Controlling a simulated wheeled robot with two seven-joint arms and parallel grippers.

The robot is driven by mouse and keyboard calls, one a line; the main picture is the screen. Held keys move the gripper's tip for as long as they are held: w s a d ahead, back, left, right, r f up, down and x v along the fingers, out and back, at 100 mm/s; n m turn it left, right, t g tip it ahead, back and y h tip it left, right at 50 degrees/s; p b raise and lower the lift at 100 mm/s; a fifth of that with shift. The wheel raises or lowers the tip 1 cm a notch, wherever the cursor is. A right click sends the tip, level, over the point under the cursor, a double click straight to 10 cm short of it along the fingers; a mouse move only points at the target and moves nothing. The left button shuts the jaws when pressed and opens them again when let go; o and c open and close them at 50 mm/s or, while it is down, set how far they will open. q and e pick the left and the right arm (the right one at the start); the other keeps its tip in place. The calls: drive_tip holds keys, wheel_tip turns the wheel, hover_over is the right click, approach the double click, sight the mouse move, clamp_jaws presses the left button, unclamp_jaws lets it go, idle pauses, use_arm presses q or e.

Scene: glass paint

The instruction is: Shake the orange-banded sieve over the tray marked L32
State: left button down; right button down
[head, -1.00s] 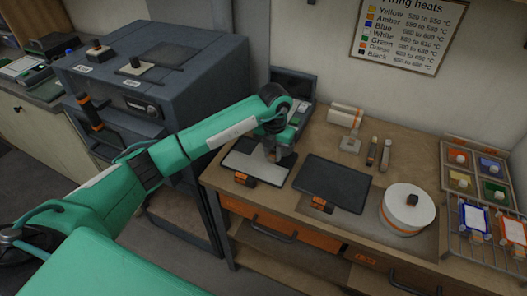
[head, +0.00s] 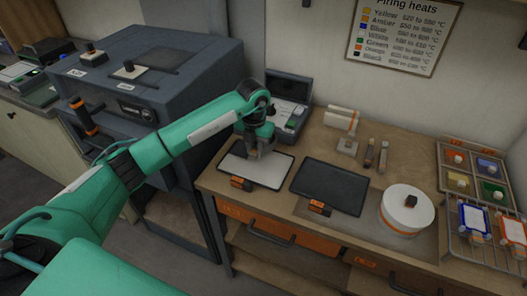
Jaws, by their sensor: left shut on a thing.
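My left gripper (head: 264,152) points down over the far part of the left tray (head: 246,172), which has a pale surface, a dark rim and an orange label at its front. The gripper is shut on a small greyish thing, mostly hidden by the fingers; I cannot tell whether it is the sieve or if it touches the tray. A second, dark tray (head: 330,187) with an orange label lies to the right. The label writing is too small to read. My right gripper is out of view.
A white drum (head: 400,217) with an orange band and dark knob stands right of the trays. Orange-edged (head: 512,226) and blue-edged (head: 472,218) panels lie on a wire rack at far right. A dark device (head: 290,90) stands behind. The kiln (head: 160,70) stands left.

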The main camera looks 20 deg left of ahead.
use_arm(q)
drive_tip(key=a+b, duration=0.2)
drive_tip(key=a, duration=0.7)
drive_tip(key=d, duration=1.6)
drive_tip(key=shift+d, duration=0.35)
drive_tip(key=shift+s, duration=0.1)
wheel_tip(320, 180, up, 5)
drive_tip(key=p, duration=0.3)
idle(0.4)
idle(0.5)
